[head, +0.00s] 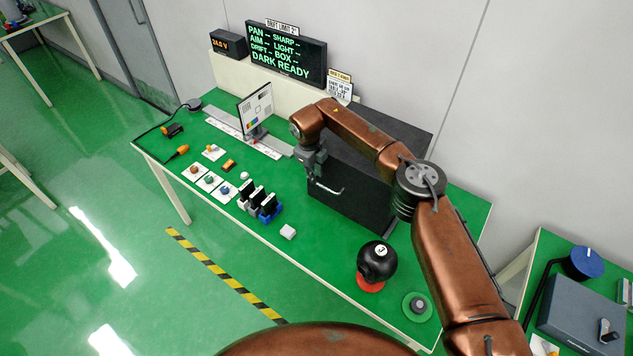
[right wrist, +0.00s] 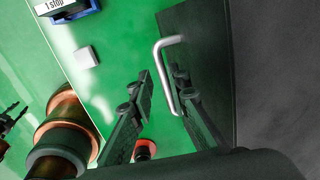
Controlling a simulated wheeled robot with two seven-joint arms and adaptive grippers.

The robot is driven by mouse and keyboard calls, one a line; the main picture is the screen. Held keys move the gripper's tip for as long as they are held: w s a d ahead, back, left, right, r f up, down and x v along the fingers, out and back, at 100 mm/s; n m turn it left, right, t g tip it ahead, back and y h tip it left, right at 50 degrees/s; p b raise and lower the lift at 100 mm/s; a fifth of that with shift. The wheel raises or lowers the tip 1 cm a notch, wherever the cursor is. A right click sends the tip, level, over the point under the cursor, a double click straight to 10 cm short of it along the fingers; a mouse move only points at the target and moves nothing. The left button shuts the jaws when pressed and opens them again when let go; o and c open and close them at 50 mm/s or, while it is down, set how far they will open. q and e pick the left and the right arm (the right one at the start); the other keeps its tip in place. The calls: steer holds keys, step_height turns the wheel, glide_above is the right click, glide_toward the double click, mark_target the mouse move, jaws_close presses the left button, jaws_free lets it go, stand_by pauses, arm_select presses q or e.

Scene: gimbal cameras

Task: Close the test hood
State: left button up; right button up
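The test hood (head: 352,201) is a black box at the back of the green bench, with a pale bar handle (head: 328,188) on its front panel. My right arm crosses in front of it and hides part of it, so I cannot tell how far it stands open. My right gripper (head: 312,167) is by the front panel's upper left. In the right wrist view the gripper (right wrist: 162,82) is open, and the handle (right wrist: 171,75) shows between and just beyond its fingers. Contact is not clear.
A black ball (head: 377,262) on a red base and a grey knob on a green disc (head: 417,306) stand right of the hood's front. A white cube (head: 288,231), a blue rack (head: 269,212) and a chart panel (head: 256,106) are to the left.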

steer(key=r, duration=0.3)
steer(key=s+r, duration=0.1)
steer(key=r, duration=0.1)
steer(key=shift+a, duration=0.3)
